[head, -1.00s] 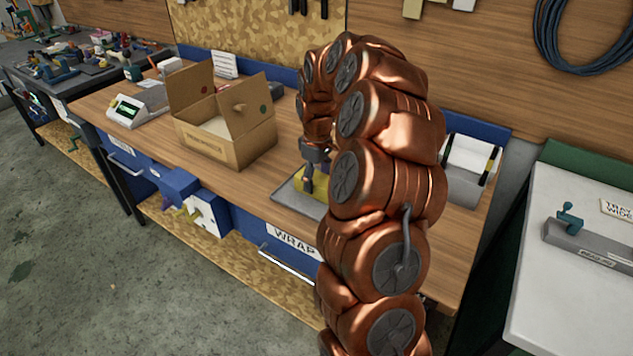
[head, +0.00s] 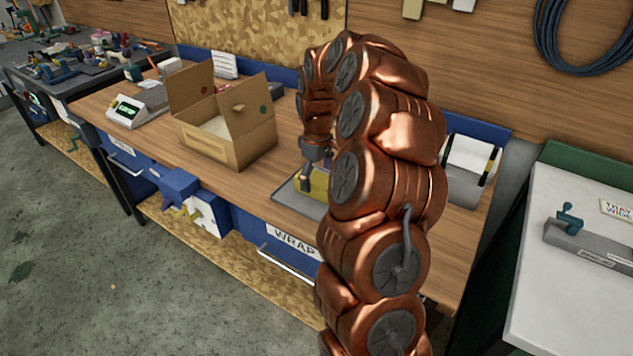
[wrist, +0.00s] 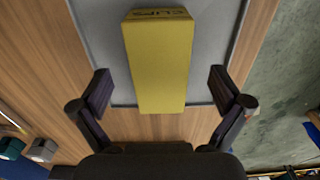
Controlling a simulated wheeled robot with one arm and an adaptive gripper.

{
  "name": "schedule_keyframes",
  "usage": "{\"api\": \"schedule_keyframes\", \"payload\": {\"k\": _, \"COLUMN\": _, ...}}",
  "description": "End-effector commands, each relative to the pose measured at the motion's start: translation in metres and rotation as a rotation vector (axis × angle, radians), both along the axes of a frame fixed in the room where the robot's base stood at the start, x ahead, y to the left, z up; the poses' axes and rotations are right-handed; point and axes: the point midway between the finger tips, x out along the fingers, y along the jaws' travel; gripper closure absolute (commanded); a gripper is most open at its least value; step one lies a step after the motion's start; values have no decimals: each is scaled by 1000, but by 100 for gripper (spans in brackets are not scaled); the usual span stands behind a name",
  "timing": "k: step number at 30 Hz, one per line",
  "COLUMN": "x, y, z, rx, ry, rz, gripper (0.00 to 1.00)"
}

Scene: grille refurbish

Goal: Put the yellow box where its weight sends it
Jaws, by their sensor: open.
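The yellow box (wrist: 158,65) lies on a grey tray (wrist: 100,40) on the wooden bench, with dark lettering on its far end in the wrist view. In the head view only a piece of the yellow box (head: 319,185) shows, since my copper arm hides the rest. My gripper (wrist: 165,92) is open, with one finger on each side of the box's near end and a gap to both sides. A scale with a green-lit display (head: 125,112) stands at the bench's left; its reading is too small to make out.
An open cardboard box (head: 225,145) stands left of the tray on the bench. A paper roll holder (head: 468,165) is at the right. A blue vise-like block (head: 182,187) juts from the front edge. Bare wood lies between carton and tray.

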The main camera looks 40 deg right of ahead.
Motion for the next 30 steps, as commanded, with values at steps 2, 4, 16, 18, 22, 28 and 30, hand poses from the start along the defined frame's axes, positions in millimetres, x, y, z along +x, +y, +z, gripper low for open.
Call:
{"api": "schedule_keyframes", "payload": {"k": 2, "x": 0, "y": 0, "z": 5, "rx": 0, "ry": 0, "rz": 0, "gripper": 0}}
{"api": "schedule_keyframes", "payload": {"k": 4, "x": 0, "y": 0, "z": 8, "rx": 0, "ry": 0, "rz": 0, "gripper": 0}}
{"api": "schedule_keyframes", "payload": {"k": 16, "x": 0, "y": 0, "z": 27, "rx": 0, "ry": 0, "rz": 0, "gripper": 0}}
{"api": "schedule_keyframes", "payload": {"k": 18, "x": 0, "y": 0, "z": 31, "rx": -1, "ry": -1, "rz": 0, "gripper": 0}}
{"api": "schedule_keyframes", "payload": {"k": 22, "x": 0, "y": 0, "z": 37, "rx": -1, "ry": -1, "rz": 0, "gripper": 0}}
{"api": "schedule_keyframes", "payload": {"k": 28, "x": 0, "y": 0, "z": 47, "rx": 0, "ry": 0, "rz": 0, "gripper": 0}}
{"api": "schedule_keyframes", "payload": {"k": 30, "x": 0, "y": 0, "z": 50, "rx": -1, "ry": 0, "rz": 0, "gripper": 0}}
